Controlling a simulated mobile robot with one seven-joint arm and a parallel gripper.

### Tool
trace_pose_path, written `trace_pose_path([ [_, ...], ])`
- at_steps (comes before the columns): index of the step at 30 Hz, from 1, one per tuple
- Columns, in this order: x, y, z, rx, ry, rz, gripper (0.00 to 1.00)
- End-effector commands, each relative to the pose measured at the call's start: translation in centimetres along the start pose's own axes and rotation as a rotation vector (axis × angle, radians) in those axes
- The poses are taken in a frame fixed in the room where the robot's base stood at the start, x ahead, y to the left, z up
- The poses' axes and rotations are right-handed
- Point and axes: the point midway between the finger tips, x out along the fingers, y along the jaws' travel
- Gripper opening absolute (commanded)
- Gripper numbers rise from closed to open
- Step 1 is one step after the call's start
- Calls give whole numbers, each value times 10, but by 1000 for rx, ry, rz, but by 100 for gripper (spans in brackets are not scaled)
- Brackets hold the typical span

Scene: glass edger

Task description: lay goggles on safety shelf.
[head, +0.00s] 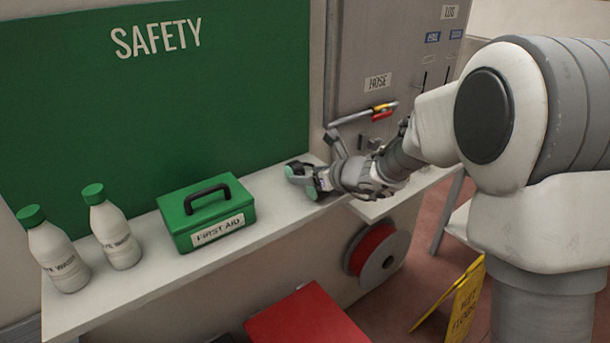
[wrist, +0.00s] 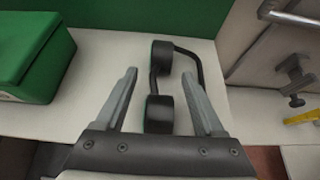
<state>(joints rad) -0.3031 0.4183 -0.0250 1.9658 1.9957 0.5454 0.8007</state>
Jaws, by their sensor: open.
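The goggles are two dark round cups with greenish faces, joined by a thin dark strap. In the wrist view the goggles (wrist: 159,114) rest on the pale safety shelf (wrist: 100,50), with one cup between my fingers and the other just beyond the fingertips. In the head view the goggles (head: 316,187) are at the right end of the shelf (head: 150,277), partly hidden by my gripper. My gripper (wrist: 159,75) is open around the goggles, with a gap between each finger and the near cup. It also shows in the head view (head: 312,180), low over the shelf.
A green first aid box (head: 205,212) stands left of the goggles, with two white bottles (head: 115,228) further left. The green SAFETY board (head: 150,100) rises behind. A grey cabinet with a pipe handle (head: 362,114) stands right. Bare shelf lies between box and goggles.

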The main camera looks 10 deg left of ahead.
Motion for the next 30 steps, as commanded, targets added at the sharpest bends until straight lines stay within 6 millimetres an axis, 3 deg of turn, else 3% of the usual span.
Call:
trace_pose_path([
  [12, -79, 0, 1, -1, -1, -3, 71],
  [18, -97, 0, 0, -1, 0, 0, 71],
  [25, -101, 1, 0, -3, 0, 1, 71],
  [30, -120, 13, 5, -163, 10, 30, 71],
])
